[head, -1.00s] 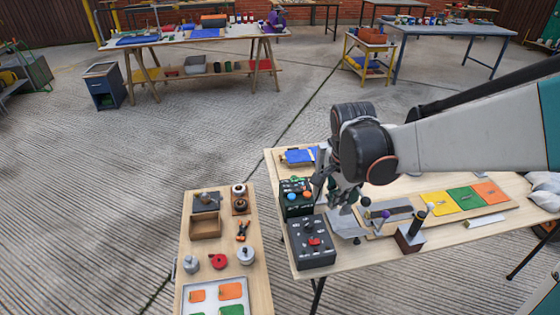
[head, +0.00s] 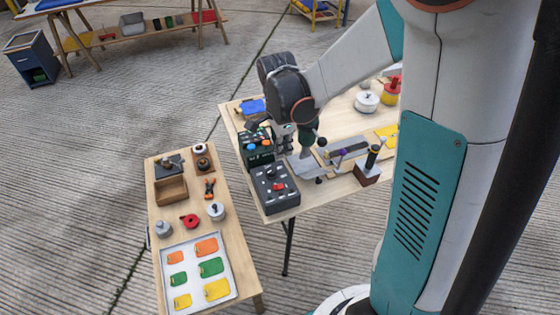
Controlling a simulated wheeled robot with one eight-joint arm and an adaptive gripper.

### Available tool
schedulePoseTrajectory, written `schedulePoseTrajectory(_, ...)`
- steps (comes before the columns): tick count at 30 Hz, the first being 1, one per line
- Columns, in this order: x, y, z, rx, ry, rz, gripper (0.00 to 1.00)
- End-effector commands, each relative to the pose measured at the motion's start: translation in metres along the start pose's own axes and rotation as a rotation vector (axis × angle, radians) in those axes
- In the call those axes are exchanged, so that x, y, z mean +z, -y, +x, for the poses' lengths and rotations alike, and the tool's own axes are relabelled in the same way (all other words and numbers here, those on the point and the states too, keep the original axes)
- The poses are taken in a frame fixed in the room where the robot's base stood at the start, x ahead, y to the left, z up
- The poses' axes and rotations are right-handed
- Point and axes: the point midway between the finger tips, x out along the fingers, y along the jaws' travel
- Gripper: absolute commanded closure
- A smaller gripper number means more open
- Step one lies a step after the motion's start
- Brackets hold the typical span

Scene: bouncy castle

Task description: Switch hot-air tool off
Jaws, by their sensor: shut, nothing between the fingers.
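My gripper (head: 283,138) is over the left part of the work table, beside the dark control box with blue and orange knobs (head: 258,152). It is shut and holds nothing. I cannot tell whether it touches that box. A second dark box with a red switch (head: 276,188) sits in front, at the table's near left corner, apart from the gripper. I cannot tell which item is the hot-air tool, nor how any switch is set. The gripper's own links hide part of the area behind it.
A grey plate (head: 302,167) and a black-handled block (head: 368,168) lie right of the boxes. A narrow bench (head: 238,262) on the left holds a tray (head: 168,256) of coloured patches and small parts. My arm covers the right side.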

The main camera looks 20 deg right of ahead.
Motion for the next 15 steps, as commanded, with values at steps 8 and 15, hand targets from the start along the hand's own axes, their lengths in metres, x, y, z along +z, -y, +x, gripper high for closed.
schedulePoseTrajectory(8,0.0,0.001,0.055,0.0,0.0,0.0,1.0)
schedulePoseTrajectory(15,0.003,0.0,0.099,-0.001,0.0,-0.002,1.0)
